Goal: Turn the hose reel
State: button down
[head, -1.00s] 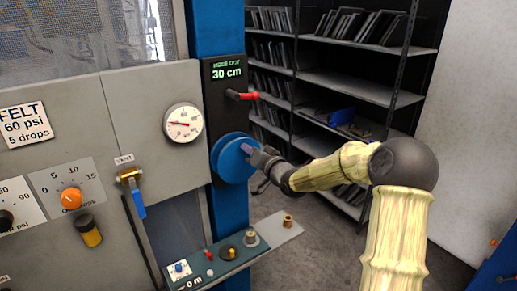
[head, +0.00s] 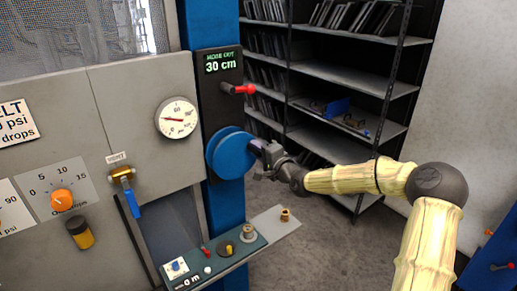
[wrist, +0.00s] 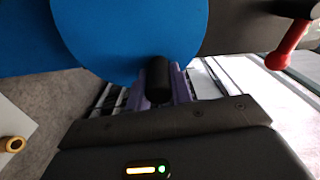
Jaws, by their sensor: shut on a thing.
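The hose reel (head: 224,156) is a blue disc on a black panel on the blue post, left of my gripper in the head view. Its blue face (wrist: 130,35) fills the upper middle of the wrist view. My gripper (head: 259,149) is at the reel's right edge. In the wrist view its purple fingers are shut on a short black handle (wrist: 158,80) at the disc's rim. The display (head: 220,62) above the reel reads "HOSE OUT 30 cm". The handle is hidden in the head view.
A red lever (head: 243,89) sticks out above the reel. Below is a ledge (head: 222,258) with small knobs and fittings. A blue-handled vent valve (head: 127,190) and a gauge (head: 177,118) are to the left. Dark shelves (head: 350,75) stand behind my arm.

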jog(key=shift+w+d+f+m+b, duration=0.1)
jog(key=shift+f+m+b, duration=0.1)
jog(key=shift+f+m, duration=0.3)
jog(key=shift+w+d+f+m+b, duration=0.15)
jog(key=shift+f+m, duration=0.1)
jog(key=shift+m, duration=0.45)
jog(key=shift+s, duration=0.1)
jog(key=c, duration=1.2)
grip_release()
jog(key=shift+c, duration=0.2)
jog(key=b+v, duration=0.5)
jog(key=v, duration=1.2)
jog(key=shift+s+d, duration=0.15)
jog(key=shift+s, duration=0.05)
